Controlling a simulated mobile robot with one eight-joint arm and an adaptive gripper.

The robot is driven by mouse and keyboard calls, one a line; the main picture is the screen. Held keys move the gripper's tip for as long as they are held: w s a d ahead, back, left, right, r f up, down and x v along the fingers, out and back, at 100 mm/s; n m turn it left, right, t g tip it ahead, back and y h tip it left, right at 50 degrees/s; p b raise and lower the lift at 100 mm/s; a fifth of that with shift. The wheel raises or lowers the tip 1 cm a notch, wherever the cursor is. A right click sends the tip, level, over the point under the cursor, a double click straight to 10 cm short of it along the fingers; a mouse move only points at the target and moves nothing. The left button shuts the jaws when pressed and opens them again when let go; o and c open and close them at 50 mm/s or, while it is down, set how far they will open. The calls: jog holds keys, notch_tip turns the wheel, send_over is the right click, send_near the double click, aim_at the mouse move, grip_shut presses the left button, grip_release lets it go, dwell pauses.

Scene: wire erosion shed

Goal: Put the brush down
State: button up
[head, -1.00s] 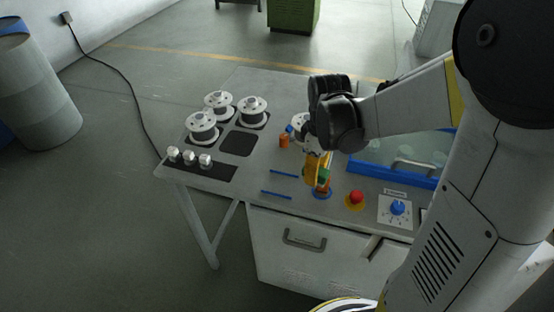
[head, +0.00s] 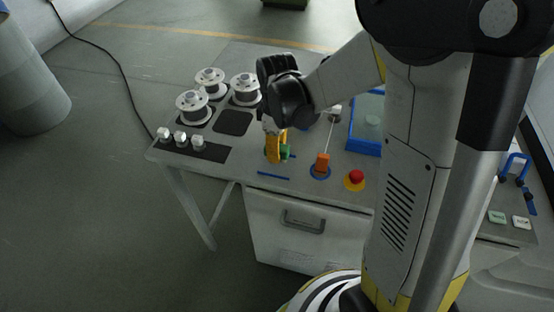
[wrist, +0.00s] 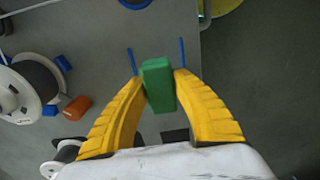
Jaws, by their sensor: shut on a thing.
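The brush shows as a green block (wrist: 158,84) between the yellow fingers of my gripper (wrist: 160,88) in the wrist view. In the head view its green part (head: 285,152) pokes out beside the fingers of my gripper (head: 274,154). The gripper is shut on it, low over the table. Two thin blue strips lie on the table; in the wrist view the left strip (wrist: 132,62) and the right strip (wrist: 182,54) flank the green block. The head view shows one strip (head: 273,176). I cannot tell whether the brush touches the table. Its underside is hidden.
The grey table (head: 225,163) holds several white spools (head: 193,106) at left. Right of my gripper are an orange block (head: 322,162) on a blue ring and a red button (head: 356,177). A blue-rimmed tray (head: 362,140) is partly behind my arm. A small orange piece (wrist: 76,108) lies near the gripper.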

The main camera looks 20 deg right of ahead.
aim_at(277, 165)
jog(key=shift+f+b, duration=0.6)
jog(key=shift+f, duration=1.1)
jog(key=shift+f, duration=0.25)
jog(key=o, duration=1)
jog(key=shift+o, duration=0.2)
jog(key=shift+r, duration=0.2)
